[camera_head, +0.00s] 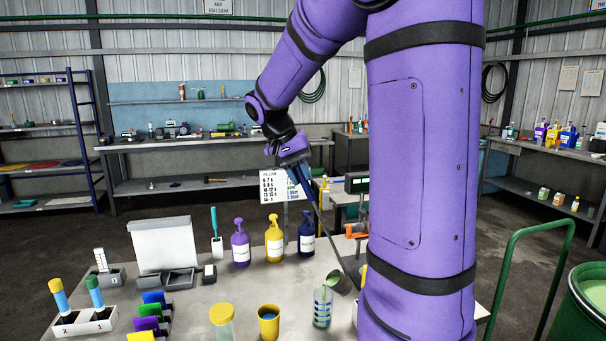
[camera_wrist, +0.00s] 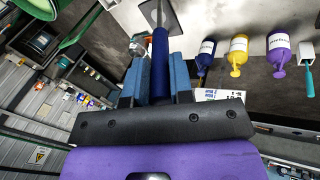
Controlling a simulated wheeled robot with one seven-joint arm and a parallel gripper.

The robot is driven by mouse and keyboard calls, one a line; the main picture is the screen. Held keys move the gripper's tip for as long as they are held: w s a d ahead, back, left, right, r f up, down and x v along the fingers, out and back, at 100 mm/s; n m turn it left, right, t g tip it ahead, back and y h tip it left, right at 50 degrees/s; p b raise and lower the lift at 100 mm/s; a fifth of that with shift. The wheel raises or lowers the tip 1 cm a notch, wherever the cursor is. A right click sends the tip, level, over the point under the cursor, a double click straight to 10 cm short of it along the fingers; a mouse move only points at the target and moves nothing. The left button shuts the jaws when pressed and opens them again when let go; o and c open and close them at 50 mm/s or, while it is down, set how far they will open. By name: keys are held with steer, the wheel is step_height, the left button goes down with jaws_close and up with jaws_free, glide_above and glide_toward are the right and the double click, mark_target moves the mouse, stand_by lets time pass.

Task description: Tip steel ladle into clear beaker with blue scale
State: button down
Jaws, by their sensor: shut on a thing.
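The steel ladle (camera_head: 338,281) hangs on a long thin shaft, its bowl by the rim of the clear beaker and just right of it. The bowl looks tilted and shows green inside; whether liquid is running out is too small to tell. The clear beaker with blue scale (camera_head: 322,309) stands upright at the front of the table. My gripper (camera_head: 299,176) is shut on the ladle's dark blue handle, high above the table. In the wrist view, the fingers (camera_wrist: 156,80) close around the handle (camera_wrist: 160,52). My arm hides the table's right part.
A yellow cup (camera_head: 268,323) and a yellow-lidded jar (camera_head: 222,322) stand left of the beaker. Purple (camera_head: 240,246), yellow (camera_head: 274,240) and navy (camera_head: 306,236) bottles stand behind. A green drum (camera_head: 590,300) is at far right.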

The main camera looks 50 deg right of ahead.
steer(key=shift+w+a, duration=0.25)
steer(key=shift+a, duration=0.1)
steer(key=w+a+f+g+h, duration=0.1)
steer(key=w+a+f+h, duration=0.1)
steer(key=w+a+f, duration=0.1)
steer(key=shift+w+a+g, duration=0.3)
steer(key=shift+w+a, duration=0.35)
steer(key=shift+a, duration=0.35)
stand_by(1.5)
steer(key=shift+w+a+f, duration=0.1)
steer(key=shift+w+a, duration=0.1)
steer(key=shift+a, duration=0.05)
steer(key=shift+w+a+f+g+h, duration=0.4)
steer(key=shift+w+a+f+h, duration=0.1)
steer(key=shift+w+a, duration=0.25)
steer(key=shift+w+a+f, duration=0.3)
steer(key=shift+a+f, duration=0.1)
steer(key=shift+a, duration=0.1)
steer(key=shift+w+a+f+h, duration=0.15)
steer(key=shift+a+f+h, duration=0.05)
steer(key=shift+h, duration=0.1)
steer(key=shift+g+h, duration=0.6)
steer(key=shift+g, duration=0.1)
steer(key=shift+w+a+f, duration=1.15)
steer(key=shift+a+f, duration=0.15)
steer(key=shift+f, duration=0.05)
steer(key=shift+w+a+f, duration=0.15)
steer(key=shift+a, duration=0.05)
steer(key=shift+a+f, duration=0.1)
